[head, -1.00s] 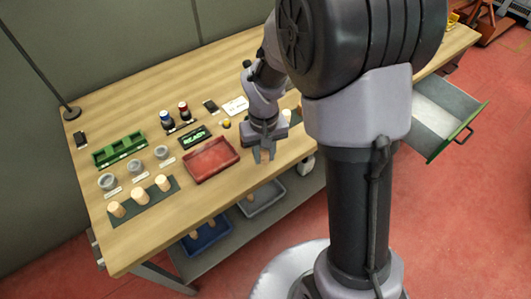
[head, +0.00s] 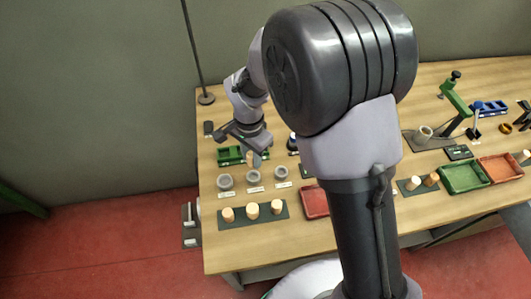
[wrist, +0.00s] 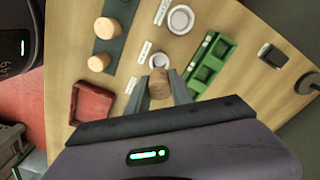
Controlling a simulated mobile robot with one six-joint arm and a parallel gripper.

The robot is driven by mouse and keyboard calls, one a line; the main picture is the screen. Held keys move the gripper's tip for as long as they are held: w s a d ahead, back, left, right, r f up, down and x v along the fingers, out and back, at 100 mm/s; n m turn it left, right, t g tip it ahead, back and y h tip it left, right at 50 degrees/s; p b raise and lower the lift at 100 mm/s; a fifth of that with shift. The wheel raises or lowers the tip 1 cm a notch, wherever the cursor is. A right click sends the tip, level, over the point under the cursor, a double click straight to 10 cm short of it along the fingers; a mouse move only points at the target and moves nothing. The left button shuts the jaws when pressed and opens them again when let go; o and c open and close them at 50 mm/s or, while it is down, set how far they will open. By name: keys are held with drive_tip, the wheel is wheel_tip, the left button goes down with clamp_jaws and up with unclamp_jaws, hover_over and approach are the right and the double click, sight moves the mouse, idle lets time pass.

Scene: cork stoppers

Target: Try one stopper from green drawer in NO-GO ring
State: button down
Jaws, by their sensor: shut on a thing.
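My gripper (head: 255,156) is shut on a cork stopper (wrist: 159,88), which shows between its fingertips in the wrist view. It holds the stopper above the table, near the grey rings. In the head view the rings stand in a row, left (head: 225,182), middle (head: 253,177) and right (head: 281,173). Each has a white label in front, too small to read, so I cannot tell which is NO-GO. One ring (wrist: 158,60) shows just beyond the held stopper in the wrist view. The open green-fronted drawer is out of view now.
Several pale stoppers (head: 252,208) stand on a dark mat (head: 236,222) in front of the rings. A green compartment tray (head: 229,155) lies behind the rings. A red tray (head: 315,203) is right of the mat. A lamp base (head: 206,99) stands at the back left.

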drive_tip(key=shift+f+b, duration=2.05)
drive_tip(key=shift+f, duration=1.15)
drive_tip(key=shift+f+b, duration=0.55)
drive_tip(key=shift+b, duration=0.05)
drive_tip(key=c, duration=1.1)
unclamp_jaws()
drive_tip(key=shift+o, duration=0.2)
drive_tip(key=shift+r, duration=0.1)
wheel_tip(320, 180, up, 17)
drive_tip(key=p, duration=0.5)
drive_tip(key=shift+p, duration=0.3)
drive_tip(key=shift+r, duration=0.15)
